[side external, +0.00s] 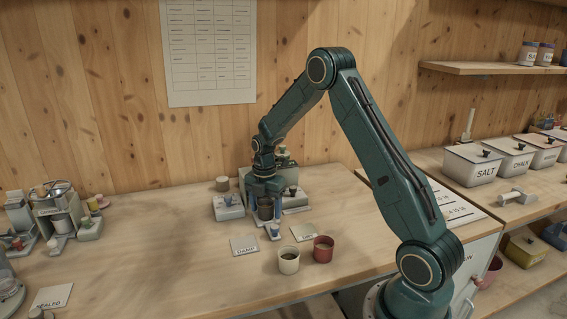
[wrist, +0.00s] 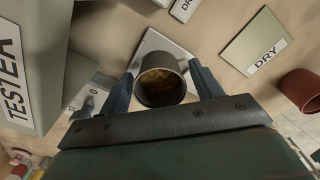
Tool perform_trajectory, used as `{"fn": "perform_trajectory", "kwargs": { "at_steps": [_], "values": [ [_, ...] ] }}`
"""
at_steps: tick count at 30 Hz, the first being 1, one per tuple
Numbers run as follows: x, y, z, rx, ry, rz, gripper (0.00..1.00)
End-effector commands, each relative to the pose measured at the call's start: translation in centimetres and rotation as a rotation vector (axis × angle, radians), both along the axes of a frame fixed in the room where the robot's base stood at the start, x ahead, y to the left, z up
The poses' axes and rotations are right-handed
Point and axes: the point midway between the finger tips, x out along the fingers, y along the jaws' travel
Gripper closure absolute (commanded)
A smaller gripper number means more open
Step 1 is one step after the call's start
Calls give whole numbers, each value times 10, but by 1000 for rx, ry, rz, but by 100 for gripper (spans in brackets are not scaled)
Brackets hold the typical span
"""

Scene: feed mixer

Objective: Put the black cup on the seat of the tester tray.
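The black cup (wrist: 160,82) is dark and upright, with brown feed inside. In the wrist view it sits between the two blue fingers of my gripper (wrist: 162,88), which lie close against its sides. My gripper (side external: 266,212) points down in front of the tester in the side view, with the dark cup (side external: 265,211) between its fingers. A pale square plate (wrist: 152,42) of the tester tray shows under and behind the cup. The tester body (wrist: 30,65), labelled TESTER, stands at the left in the wrist view. I cannot tell whether the cup's base touches the plate.
The bench's left middle is clear.

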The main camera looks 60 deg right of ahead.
Motion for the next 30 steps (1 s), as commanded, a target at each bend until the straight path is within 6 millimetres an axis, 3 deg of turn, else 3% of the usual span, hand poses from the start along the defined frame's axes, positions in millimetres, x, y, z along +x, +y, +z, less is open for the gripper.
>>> {"fn": "perform_trajectory", "kwargs": {
  "at_steps": [11, 17, 30],
  "values": [
    [0, 0, 1, 0, 0, 0, 31],
    [0, 0, 12, 0, -1, 0, 31],
    [1, -1, 76, -3, -4, 0, 31]
  ]
}}
